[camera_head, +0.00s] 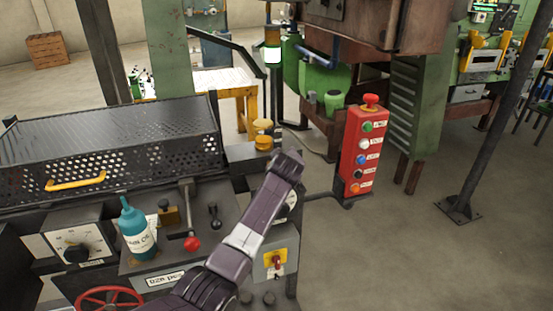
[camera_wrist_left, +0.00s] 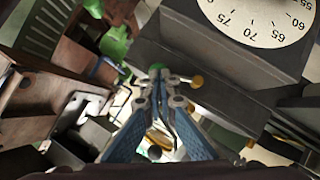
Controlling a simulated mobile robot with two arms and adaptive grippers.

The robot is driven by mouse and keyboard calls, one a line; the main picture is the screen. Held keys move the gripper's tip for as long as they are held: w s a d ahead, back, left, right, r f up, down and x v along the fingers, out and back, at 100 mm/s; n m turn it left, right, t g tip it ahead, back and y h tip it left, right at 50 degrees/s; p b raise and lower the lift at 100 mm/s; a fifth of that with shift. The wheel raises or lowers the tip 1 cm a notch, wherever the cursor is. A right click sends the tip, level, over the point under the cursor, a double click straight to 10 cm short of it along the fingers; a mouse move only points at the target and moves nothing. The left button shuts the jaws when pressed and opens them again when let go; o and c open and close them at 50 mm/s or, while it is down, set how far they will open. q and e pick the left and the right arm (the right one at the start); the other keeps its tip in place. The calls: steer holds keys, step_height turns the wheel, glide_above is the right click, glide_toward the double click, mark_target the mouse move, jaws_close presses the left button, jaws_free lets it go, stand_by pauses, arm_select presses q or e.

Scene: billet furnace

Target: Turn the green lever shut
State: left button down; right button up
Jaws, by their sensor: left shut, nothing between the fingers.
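I cannot clearly make out a green lever in the head view; my own arm covers part of the machine there. In the left wrist view, a small green rounded shape (camera_wrist_left: 156,69) shows just past the fingertips of my left gripper (camera_wrist_left: 158,80). It may be the lever's end, but I cannot tell, nor whether the fingers touch it. The left gripper's fingers are together with nothing held between them. In the head view my arm rises from the bottom middle, and its gripper is not clearly visible. My right gripper is in neither view.
A perforated black guard (camera_head: 110,135), a teal oil bottle (camera_head: 137,230), a red-knobbed lever (camera_head: 191,242) and a red handwheel (camera_head: 108,298) are on the machine at left. A red button box (camera_head: 364,150) stands right of my arm. A white dial (camera_wrist_left: 262,18) is close by.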

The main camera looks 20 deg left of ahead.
arm_select(q)
steer(key=shift+w+d+f, duration=0.1)
steer(key=shift+d+f, duration=0.05)
steer(key=shift+w+d+f+m+g+y+b, duration=0.1)
steer(key=shift+d+f+m+g+y+b, duration=0.25)
steer(key=shift+m+g+y+b, duration=0.25)
steer(key=shift+w+f+b, duration=0.1)
steer(key=shift+f+b, duration=0.2)
steer(key=shift+b, duration=0.2)
